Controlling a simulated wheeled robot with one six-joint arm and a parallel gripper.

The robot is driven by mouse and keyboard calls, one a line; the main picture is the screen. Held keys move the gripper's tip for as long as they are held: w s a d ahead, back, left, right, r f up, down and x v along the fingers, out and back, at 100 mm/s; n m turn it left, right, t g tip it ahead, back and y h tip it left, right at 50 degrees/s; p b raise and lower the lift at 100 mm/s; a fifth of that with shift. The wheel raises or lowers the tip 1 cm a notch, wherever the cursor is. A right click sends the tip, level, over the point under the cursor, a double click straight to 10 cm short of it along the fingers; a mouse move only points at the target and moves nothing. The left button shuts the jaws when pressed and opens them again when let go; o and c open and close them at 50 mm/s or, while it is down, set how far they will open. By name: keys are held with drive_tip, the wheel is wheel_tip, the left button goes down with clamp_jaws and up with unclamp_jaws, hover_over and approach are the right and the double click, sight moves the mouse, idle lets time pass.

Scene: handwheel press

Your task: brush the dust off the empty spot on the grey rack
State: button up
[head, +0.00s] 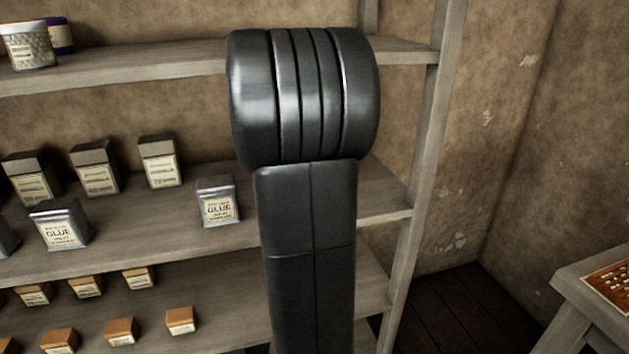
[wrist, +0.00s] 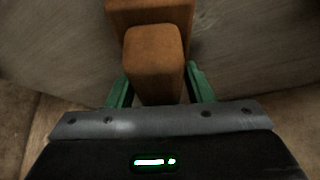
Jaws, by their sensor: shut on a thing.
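The grey rack (head: 115,245) is a wooden shelf unit filling the left and middle of the head view. My gripper (wrist: 158,90) shows in the wrist view, its green fingers shut on an orange-brown block-shaped piece (wrist: 153,62). A wider piece of the same colour (wrist: 150,14) is just beyond it; I cannot tell whether the two are joined or whether this is a brush. Grey boards lie behind them. In the head view my black arm hides part of the rack, and the gripper does not show. I cannot make out dust or bristles.
Glue tins (head: 218,202) and dark boxes (head: 158,162) stand on the middle shelf. Several small orange-brown boxes (head: 181,321) sit on the lower shelf. A jar (head: 28,45) is on the top shelf. A table (head: 585,280) stands at the right, with open floor between.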

drive_tip(key=shift+s+a+f+b, duration=0.1)
drive_tip(key=shift+s+a+b, duration=0.2)
drive_tip(key=shift+a, duration=0.8)
drive_tip(key=shift+s+a+r+b, duration=0.15)
drive_tip(key=shift+s+a, duration=0.3)
drive_tip(key=shift+a, duration=0.7)
drive_tip(key=shift+s+a+f+b, duration=0.15)
drive_tip(key=shift+s+a+b, duration=0.2)
drive_tip(key=shift+a, duration=0.75)
drive_tip(key=shift+w+d+p, duration=0.2)
drive_tip(key=shift+d+p, duration=0.1)
drive_tip(key=shift+d, duration=0.35)
drive_tip(key=shift+w+d+p, duration=0.2)
drive_tip(key=shift+d+p, duration=0.05)
drive_tip(key=shift+d, duration=0.4)
drive_tip(key=shift+w+d+p, duration=0.2)
drive_tip(key=shift+w+d, duration=0.05)
drive_tip(key=shift+d, duration=0.5)
drive_tip(key=shift+w+d+p, duration=0.15)
drive_tip(key=shift+w+d, duration=0.05)
drive_tip(key=shift+d, duration=0.55)
drive_tip(key=shift+w+d+p, duration=0.2)
drive_tip(key=shift+w+d, duration=0.05)
drive_tip(key=shift+d, duration=0.5)
drive_tip(key=shift+w+d+p, duration=0.3)
drive_tip(key=shift+d+p, duration=0.05)
drive_tip(key=shift+d, duration=0.55)
drive_tip(key=shift+w+d+p, duration=0.3)
drive_tip(key=shift+d, duration=0.55)
